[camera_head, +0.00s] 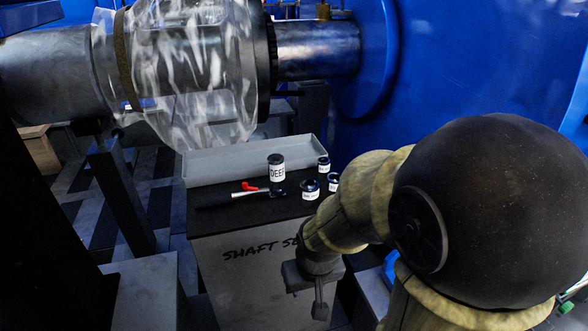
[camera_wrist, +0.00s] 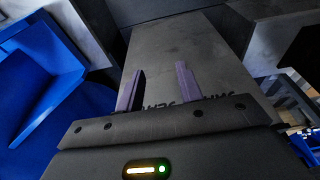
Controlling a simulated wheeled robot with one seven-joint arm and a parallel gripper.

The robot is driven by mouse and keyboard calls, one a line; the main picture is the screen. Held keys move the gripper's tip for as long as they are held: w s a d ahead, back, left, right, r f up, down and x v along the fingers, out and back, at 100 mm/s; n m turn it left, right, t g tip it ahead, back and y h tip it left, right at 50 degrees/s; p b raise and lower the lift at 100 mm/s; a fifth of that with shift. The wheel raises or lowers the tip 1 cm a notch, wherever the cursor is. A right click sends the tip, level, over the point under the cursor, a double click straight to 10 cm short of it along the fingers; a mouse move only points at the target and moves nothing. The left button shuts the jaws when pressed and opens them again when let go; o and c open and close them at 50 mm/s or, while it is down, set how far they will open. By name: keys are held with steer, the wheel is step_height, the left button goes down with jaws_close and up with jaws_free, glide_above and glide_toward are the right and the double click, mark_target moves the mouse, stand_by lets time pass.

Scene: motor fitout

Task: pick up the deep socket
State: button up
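The deep socket (camera_head: 276,168) is a tall black cylinder with a white label reading "DEEP". It stands upright on the dark top of the grey cart (camera_head: 245,265), near the middle. My gripper (camera_head: 306,298) is in front of the cart, below and to the right of the socket and well apart from it. In the wrist view, the two fingers of my gripper (camera_wrist: 158,88) are spread with nothing between them. The wrist view shows a grey cart face with partly hidden lettering behind the fingers, but no socket.
Smaller labelled sockets stand right of the deep socket: one at the back (camera_head: 324,165), one in front (camera_head: 310,190), one near my arm (camera_head: 333,181). A ratchet-like tool with a red part (camera_head: 250,187) lies to the left.

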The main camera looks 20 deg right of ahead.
steer(key=shift+d, duration=0.1)
steer(key=shift+o, duration=0.2)
steer(key=o, duration=0.3)
steer(key=shift+o, duration=1.3)
steer(key=w+d+r+t+p, duration=0.4)
steer(key=w+r+t, duration=0.1)
steer(key=w+r, duration=0.3)
steer(key=shift+w+r+n+p, duration=0.2)
steer(key=shift+w+n+p, duration=0.15)
steer(key=shift+w, duration=0.25)
steer(key=w+a+r+n+t+y+p, duration=0.1)
steer(key=w+r+t, duration=0.4)
steer(key=r, duration=0.5)
steer(key=shift+w+r+n+t+y+p, duration=0.25)
steer(key=shift+r+n+t+y+p, duration=0.25)
steer(key=shift+y+p, duration=0.6)
steer(key=shift+a+f+p, duration=0.1)
steer(key=shift+p, duration=0.25)
